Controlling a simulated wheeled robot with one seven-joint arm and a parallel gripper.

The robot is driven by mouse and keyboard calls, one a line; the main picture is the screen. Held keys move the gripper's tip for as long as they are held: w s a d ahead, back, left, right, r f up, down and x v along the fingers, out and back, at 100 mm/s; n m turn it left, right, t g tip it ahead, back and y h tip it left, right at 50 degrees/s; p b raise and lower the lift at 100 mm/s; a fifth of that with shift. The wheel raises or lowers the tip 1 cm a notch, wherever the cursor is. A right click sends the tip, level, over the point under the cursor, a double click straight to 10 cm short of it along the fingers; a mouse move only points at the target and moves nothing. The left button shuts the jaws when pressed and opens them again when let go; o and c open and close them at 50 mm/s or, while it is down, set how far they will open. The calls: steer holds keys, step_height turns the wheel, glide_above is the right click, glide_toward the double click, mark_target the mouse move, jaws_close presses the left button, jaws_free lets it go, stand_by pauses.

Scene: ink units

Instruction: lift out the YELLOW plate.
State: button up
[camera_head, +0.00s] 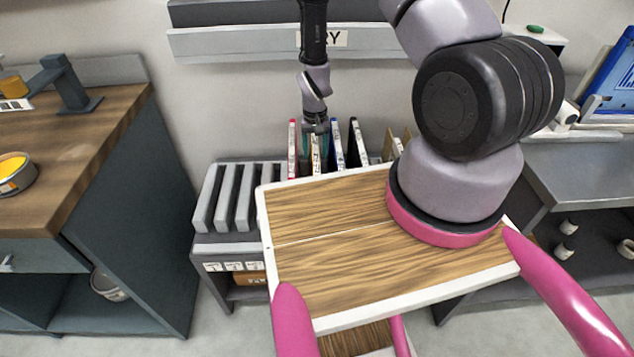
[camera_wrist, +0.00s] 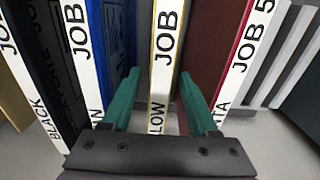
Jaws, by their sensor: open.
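The yellow plate (camera_wrist: 163,60) stands upright in the rack, its white edge lettered "JOB" and "LOW" with a yellow border. In the head view the yellow plate (camera_head: 315,160) is partly hidden by my gripper. My gripper (camera_wrist: 160,85) is open, with one green finger on each side of the plate's edge. I cannot tell if either finger touches it. In the head view my gripper (camera_head: 315,138) points down over the row of plates.
A red-edged plate (camera_wrist: 240,50) stands right of the yellow one in the wrist view; a blue one (camera_wrist: 82,45) and a black one (camera_wrist: 28,75) stand left. Empty grey slots (camera_head: 238,195) lie beside the row. A wooden-topped bench (camera_head: 80,130) stands at left.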

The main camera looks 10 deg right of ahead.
jaws_close()
steer(key=shift+r, duration=5.5)
